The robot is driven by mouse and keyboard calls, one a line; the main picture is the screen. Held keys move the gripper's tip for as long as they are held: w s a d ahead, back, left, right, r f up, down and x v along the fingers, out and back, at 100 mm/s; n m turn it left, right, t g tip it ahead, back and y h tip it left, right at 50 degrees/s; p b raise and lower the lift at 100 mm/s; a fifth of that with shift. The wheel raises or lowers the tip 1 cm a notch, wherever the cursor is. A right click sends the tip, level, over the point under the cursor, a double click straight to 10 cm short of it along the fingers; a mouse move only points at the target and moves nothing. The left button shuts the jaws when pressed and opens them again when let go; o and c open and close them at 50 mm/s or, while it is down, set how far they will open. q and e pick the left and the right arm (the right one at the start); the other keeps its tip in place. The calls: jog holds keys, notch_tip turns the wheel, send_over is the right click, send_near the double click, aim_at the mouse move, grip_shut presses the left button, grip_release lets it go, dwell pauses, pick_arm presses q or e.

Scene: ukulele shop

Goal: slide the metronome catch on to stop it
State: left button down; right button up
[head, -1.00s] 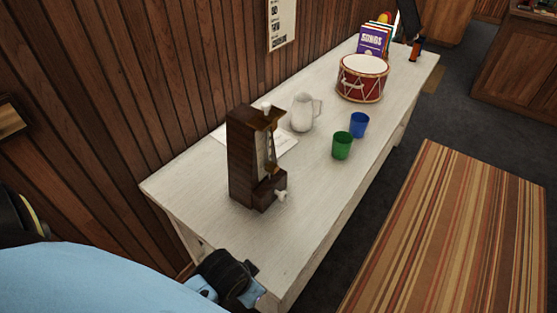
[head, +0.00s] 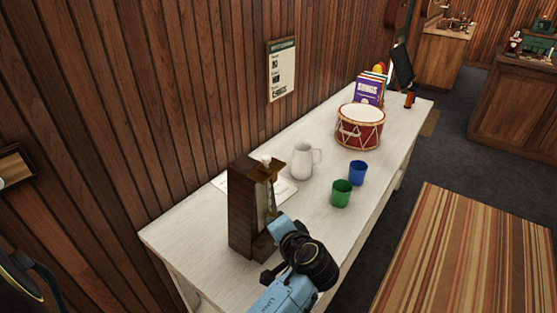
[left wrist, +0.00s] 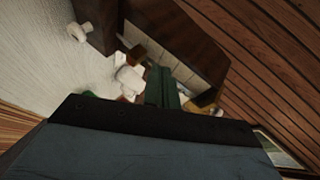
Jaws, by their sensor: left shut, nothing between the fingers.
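The dark wooden metronome (head: 243,212) stands upright near the front end of the white table. A small white piece (head: 266,159) shows at its top. A white knob (left wrist: 79,32) beside its base shows in the left wrist view; my left arm hides it in the head view. I cannot tell which is the catch. My left gripper (head: 281,231) is at the front of the metronome. Its dark green fingers (left wrist: 163,87) look shut and empty before the pale scale face in the left wrist view. Contact cannot be told. My right gripper is out of view.
On the white table (head: 300,215) a white pitcher (head: 302,161), green cup (head: 341,194), blue cup (head: 358,173) and red drum (head: 360,127) stand beyond the metronome. A paper lies behind it. The wood wall (head: 190,110) runs close along the left.

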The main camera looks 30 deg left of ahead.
aim_at(267, 163)
pick_arm(q)
jog(key=w+d+r+m+t+y, duration=0.25)
jog(key=w+d+r+y, duration=0.2)
jog(key=w+r, duration=0.55)
jog(key=a+r+p, duration=0.2)
jog(key=a+p, duration=0.2)
jog(key=a, duration=0.5)
jog(key=shift+s+n+t+p, duration=0.3)
jog(key=shift+n+t+p, duration=0.05)
jog(key=shift+p, duration=0.05)
jog(key=shift+s+r, duration=0.1)
